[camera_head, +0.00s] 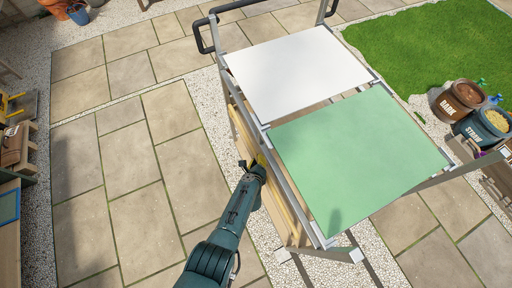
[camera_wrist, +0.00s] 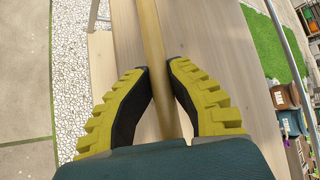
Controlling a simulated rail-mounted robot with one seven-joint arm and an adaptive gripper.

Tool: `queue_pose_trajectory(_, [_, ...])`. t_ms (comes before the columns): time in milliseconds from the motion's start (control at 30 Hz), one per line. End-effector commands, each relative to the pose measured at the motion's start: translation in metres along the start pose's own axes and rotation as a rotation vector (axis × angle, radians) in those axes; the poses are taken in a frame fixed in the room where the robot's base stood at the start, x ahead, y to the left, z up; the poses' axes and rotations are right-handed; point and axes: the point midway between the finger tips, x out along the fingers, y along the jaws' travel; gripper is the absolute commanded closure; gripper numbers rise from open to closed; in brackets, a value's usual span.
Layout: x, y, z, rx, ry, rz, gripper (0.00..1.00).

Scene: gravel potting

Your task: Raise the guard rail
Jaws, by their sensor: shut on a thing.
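The guard rail (camera_wrist: 150,35) is a slim, rounded wooden bar, running lengthwise through the middle of the wrist view. My gripper (camera_wrist: 158,68) has its yellow-ribbed, dark fingers on either side of the bar, closed on it. In the head view my gripper (camera_head: 249,163) is at the left side of the bench, low beside its wooden boards (camera_head: 283,215). The rail itself cannot be told clearly from the boards there. Pale wooden planks (camera_wrist: 205,40) lie behind the rail in the wrist view.
The bench top has a white panel (camera_head: 297,70) and a green panel (camera_head: 345,155) in a metal frame close to my arm's right. Tubs marked BARK (camera_head: 449,103) and STRAW (camera_head: 475,133) stand at right. Open paving (camera_head: 140,170) lies left.

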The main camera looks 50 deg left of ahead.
Motion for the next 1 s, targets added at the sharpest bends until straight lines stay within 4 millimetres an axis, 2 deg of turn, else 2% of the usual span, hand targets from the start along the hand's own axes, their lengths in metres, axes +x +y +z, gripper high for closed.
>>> queue_pose_trajectory(33, [-0.0004,0.0039,-0.0049,0.001,0.008,0.004,1.0])
queue_pose_trajectory(433, [-0.0006,0.0038,-0.0068,0.001,0.011,0.003,1.0])
queue_pose_trajectory(467, [-0.0006,0.0039,-0.0069,0.001,0.012,0.003,0.78])
queue_pose_trajectory(600, [-0.0003,0.0028,-0.0056,0.001,0.009,0.002,0.53])
queue_pose_trajectory(1000, [-0.0019,0.0016,-0.0034,0.001,0.005,0.001,0.53])
